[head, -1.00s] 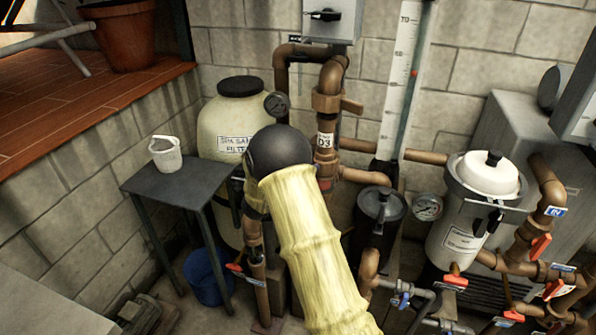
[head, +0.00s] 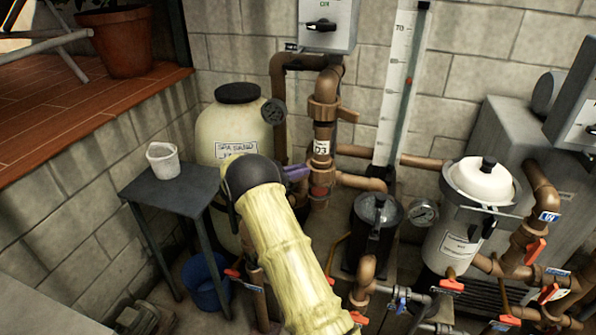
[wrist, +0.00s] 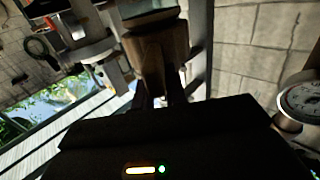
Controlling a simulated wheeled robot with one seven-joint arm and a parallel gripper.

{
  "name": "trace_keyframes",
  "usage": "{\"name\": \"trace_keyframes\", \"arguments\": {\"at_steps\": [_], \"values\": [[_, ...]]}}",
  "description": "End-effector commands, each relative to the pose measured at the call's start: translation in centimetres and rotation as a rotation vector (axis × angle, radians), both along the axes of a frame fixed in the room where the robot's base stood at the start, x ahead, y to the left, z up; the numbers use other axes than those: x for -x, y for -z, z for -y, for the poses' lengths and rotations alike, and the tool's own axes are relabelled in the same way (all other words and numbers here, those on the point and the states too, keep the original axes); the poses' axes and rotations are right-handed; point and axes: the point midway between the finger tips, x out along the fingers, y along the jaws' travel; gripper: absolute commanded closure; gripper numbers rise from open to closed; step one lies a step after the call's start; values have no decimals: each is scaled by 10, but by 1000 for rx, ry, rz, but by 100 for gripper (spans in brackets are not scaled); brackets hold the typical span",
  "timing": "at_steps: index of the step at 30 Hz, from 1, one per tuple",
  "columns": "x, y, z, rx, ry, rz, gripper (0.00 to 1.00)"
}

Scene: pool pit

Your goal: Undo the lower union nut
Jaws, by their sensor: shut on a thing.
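The brown pipe with the D3 label (head: 320,147) stands upright against the block wall. The lower union nut (head: 319,190) is the brown collar with a reddish band below that label. My gripper (head: 298,173) shows only as a small purplish part left of the pipe; my yellow-sleeved arm hides most of it. In the wrist view, two dark fingers of my gripper (wrist: 161,92) are shut on a wide brown collar (wrist: 158,55), which I take to be the lower union nut. The fingertips' exact contact is dark and hard to see.
The cream sand filter (head: 240,125) with a gauge (head: 273,111) stands left of the pipe. A dark-lidded pot (head: 376,215) stands close on the right. A table (head: 180,190) holds a white cup (head: 163,160). The upper union (head: 323,110) sits above the label.

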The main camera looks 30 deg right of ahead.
Motion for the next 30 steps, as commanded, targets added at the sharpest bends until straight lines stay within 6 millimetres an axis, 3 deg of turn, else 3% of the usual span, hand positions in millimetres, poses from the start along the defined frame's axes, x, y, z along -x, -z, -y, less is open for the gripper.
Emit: {"name": "trace_keyframes", "arguments": {"at_steps": [1, 6, 7, 10, 22, 30], "values": [[-2, -15, 3, 21, 1, 22, 100], [-2, -15, 4, 21, 2, 22, 100], [-2, -15, 4, 21, 2, 22, 82], [-2, -13, 3, 18, 1, 20, 65], [-2, -7, -5, 9, -3, 13, 65], [-2, -5, -46, 10, -5, 13, 65]]}}
